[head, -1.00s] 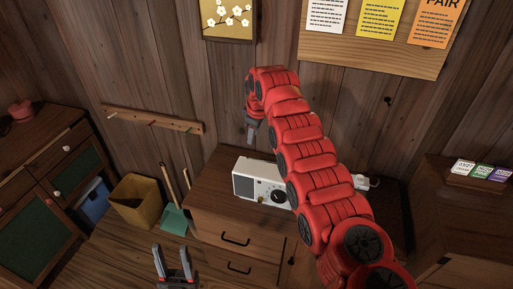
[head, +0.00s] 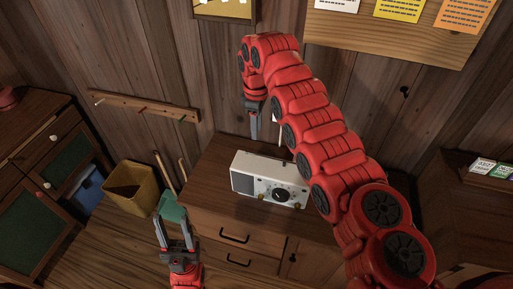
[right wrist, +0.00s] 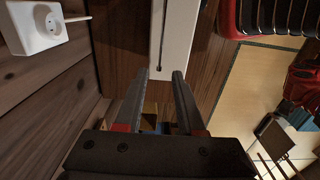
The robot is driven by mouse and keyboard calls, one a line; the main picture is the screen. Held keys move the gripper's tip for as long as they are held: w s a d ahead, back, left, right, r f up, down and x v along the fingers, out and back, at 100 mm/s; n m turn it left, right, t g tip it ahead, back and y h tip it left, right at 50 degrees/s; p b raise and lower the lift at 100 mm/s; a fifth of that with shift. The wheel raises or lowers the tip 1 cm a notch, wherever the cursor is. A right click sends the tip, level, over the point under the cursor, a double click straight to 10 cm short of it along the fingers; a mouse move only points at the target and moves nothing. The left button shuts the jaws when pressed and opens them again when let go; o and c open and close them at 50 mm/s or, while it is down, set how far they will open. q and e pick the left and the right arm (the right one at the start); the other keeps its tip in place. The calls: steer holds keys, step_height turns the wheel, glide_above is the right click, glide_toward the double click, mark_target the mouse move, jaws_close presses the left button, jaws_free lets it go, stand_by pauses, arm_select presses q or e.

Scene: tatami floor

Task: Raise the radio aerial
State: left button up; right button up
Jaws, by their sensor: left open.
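The white radio (head: 256,177) stands on the wooden cabinet, its dark grille and dial facing front. The right wrist view shows a strip of its white top (right wrist: 172,62) with a thin dark rod, seemingly the aerial (right wrist: 164,38), lying flat along it. My right gripper (head: 253,136) points down above and behind the radio's left part in the head view. In the right wrist view its two fingers (right wrist: 160,78) are apart, with the radio top beyond them and nothing held. My left gripper (head: 174,224) is open and empty, low in front of the cabinet's left side.
The cabinet (head: 205,190) stands against the plank wall. A yellow bin (head: 133,187), a blue bin (head: 90,188) and a green dustpan (head: 171,208) are on the left. A white socket box (right wrist: 35,25) shows in the right wrist view. A peg rail (head: 145,106) is on the wall.

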step_height(320, 180, down, 10)
steer(key=shift+s+r+p, duration=0.1)
steer(key=shift+r+p, duration=0.05)
steer(key=shift+p, duration=1)
jaws_close()
stand_by(0.5)
